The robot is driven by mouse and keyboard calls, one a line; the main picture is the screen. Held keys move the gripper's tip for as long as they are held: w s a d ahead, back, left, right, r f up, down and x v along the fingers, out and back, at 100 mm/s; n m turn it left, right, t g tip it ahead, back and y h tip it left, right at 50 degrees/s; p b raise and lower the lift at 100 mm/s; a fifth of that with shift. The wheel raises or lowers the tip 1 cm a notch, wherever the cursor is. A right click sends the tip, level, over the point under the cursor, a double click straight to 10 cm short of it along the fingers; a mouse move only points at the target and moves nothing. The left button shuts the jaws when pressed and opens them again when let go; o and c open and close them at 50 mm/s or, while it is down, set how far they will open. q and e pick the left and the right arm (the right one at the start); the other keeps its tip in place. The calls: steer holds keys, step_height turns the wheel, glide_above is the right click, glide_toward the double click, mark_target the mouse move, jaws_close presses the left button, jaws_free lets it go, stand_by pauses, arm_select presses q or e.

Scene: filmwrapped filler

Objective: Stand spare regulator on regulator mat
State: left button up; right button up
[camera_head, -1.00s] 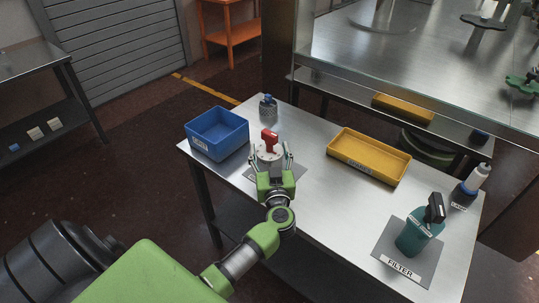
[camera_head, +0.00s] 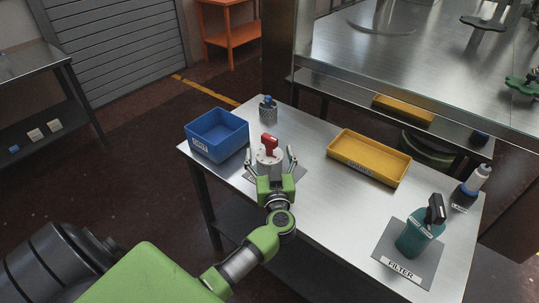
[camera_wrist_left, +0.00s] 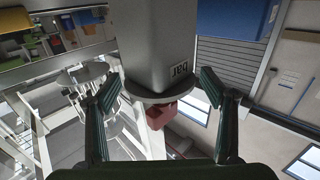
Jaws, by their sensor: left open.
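The regulator, a pale grey body with a red knob (camera_head: 269,143), stands upright on a grey mat (camera_head: 296,174) near the table's left side. The mat's label is mostly hidden by my gripper. My left gripper (camera_head: 271,158) is open, with one finger on each side of the regulator and gaps showing. In the left wrist view, the regulator's grey body (camera_wrist_left: 165,45) with a "bar" label and its red knob (camera_wrist_left: 160,116) appear upside down between the spread fingers (camera_wrist_left: 163,105). My right gripper is not in view.
A blue bin (camera_head: 217,135) stands close on the left, and a knurled grey cylinder (camera_head: 268,110) behind. A yellow tray (camera_head: 369,158) lies to the right.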

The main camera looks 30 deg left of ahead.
arm_select(q)
steer(key=v, duration=1.2)
